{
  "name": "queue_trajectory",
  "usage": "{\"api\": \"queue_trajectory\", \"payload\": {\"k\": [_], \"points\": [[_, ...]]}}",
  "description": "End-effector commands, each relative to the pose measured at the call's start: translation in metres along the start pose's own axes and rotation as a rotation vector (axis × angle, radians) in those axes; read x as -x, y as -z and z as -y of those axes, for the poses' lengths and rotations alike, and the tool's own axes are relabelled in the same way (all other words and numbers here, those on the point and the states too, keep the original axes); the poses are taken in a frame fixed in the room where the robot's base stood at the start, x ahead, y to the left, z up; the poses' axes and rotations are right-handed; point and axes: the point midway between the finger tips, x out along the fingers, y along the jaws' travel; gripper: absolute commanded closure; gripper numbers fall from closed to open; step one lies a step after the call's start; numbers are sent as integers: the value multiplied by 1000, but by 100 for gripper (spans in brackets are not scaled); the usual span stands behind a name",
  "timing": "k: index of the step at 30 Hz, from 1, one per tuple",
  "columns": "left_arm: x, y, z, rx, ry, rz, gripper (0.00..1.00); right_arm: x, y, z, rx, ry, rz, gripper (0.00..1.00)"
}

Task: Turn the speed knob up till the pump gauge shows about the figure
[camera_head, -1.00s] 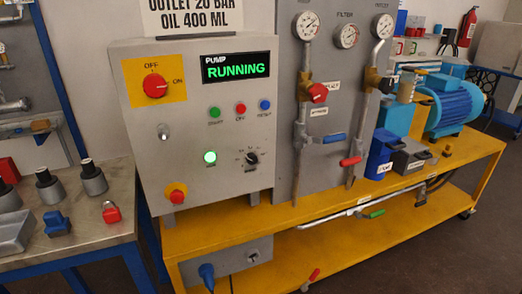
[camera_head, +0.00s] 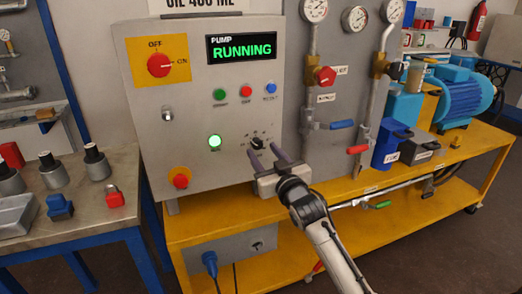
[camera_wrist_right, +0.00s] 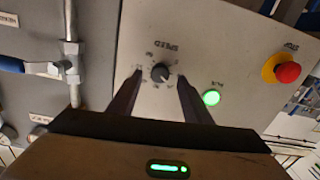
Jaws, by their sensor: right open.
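The black speed knob (camera_head: 257,143) sits on the lower right of the grey control panel, within a printed scale. My right gripper (camera_head: 264,156) is open in front of it, coming from below right. In the right wrist view the knob (camera_wrist_right: 160,73) shows between the spread fingers (camera_wrist_right: 159,80), upside down, with a gap on both sides; I cannot tell whether the fingertips reach its depth. The display (camera_head: 241,49) reads PUMP RUNNING. Dial gauges (camera_head: 314,10) (camera_head: 355,18) (camera_head: 392,10) stand at the top; their needles are too small to read. My left gripper is out of view.
A lit green lamp (camera_head: 215,142) is left of the knob. A red main switch (camera_head: 159,65), a red stop button (camera_head: 180,181) and three small buttons (camera_head: 245,91) share the panel. Valve handles (camera_head: 341,125) stick out to the right. A yellow bench (camera_head: 215,217) runs below.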

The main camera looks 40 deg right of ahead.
Motion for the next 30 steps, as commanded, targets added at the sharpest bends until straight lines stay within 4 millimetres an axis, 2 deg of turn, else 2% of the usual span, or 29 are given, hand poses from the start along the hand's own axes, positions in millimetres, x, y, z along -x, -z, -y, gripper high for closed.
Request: {"api": "queue_trajectory", "payload": {"k": [3,6,16,24,27,30], "points": [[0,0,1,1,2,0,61,-16,0,0,0,0,-1,55],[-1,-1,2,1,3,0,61,-22,0,0,0,0,-1,55],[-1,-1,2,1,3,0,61,-26,0,0,0,1,0,55],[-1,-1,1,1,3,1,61,-26,0,0,0,1,1,96],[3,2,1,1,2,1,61,-26,1,0,-32,1,2,96],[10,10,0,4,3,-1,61,-26,3,0,-151,0,4,96]]}}
